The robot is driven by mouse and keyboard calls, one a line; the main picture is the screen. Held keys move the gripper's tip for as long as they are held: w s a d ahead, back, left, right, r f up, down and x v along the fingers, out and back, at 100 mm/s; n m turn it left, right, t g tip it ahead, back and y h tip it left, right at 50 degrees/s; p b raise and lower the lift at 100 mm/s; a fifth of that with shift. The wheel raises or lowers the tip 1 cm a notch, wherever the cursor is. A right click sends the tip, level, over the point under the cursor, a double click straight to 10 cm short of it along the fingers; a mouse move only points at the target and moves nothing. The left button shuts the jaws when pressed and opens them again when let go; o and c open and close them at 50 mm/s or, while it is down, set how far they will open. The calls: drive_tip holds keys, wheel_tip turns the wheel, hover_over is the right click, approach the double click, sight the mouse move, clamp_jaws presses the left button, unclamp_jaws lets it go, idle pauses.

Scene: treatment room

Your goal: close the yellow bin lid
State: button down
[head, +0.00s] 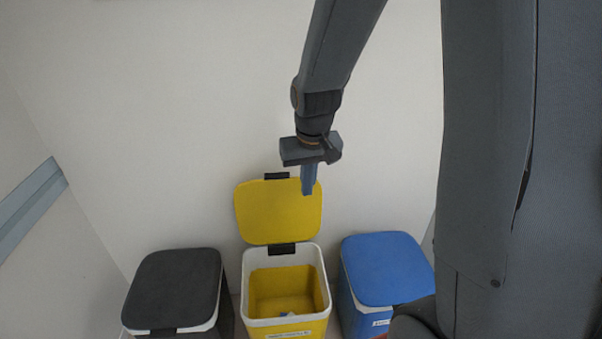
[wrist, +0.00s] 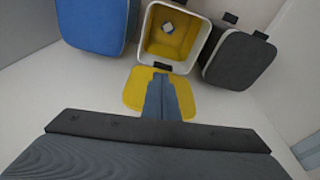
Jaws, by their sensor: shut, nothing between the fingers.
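The yellow bin (head: 286,329) stands in the middle of a row of bins, with a white rim and a yellow inside. Its yellow lid (head: 270,211) is open, raised upright at the back by the wall. A small pale and dark item lies in the bin. My gripper (head: 308,192) is shut and empty, pointing down in front of the lid's upper right part. In the wrist view my gripper (wrist: 167,78) overlaps the lid (wrist: 134,92), and the open yellow bin (wrist: 150,55) lies beyond. I cannot tell whether the fingers touch the lid.
A dark grey bin with a closed lid (head: 176,287) stands to the left in the head view. A blue bin with a closed lid (head: 386,268) stands to the right. A pale wall (head: 180,120) rises behind the bins, and a grey rail (head: 30,205) runs along the left wall.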

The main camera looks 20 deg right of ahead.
drive_tip(key=w+d+f+m+t+b, duration=0.1)
drive_tip(key=w+d+f, duration=0.15)
drive_tip(key=w, duration=0.55)
drive_tip(key=w+d+f, duration=0.1)
drive_tip(key=w+f, duration=0.2)
drive_tip(key=w, duration=0.5)
drive_tip(key=w+d+f+m+t+b, duration=0.1)
drive_tip(key=w+d+f, duration=0.1)
drive_tip(key=w, duration=0.6)
drive_tip(key=shift+h, duration=0.4)
drive_tip(key=p+x, duration=0.3)
drive_tip(key=x, duration=0.7)
drive_tip(key=shift+w+a, duration=0.2)
drive_tip(key=shift+w, duration=0.05)
drive_tip(key=shift+a, duration=0.1)
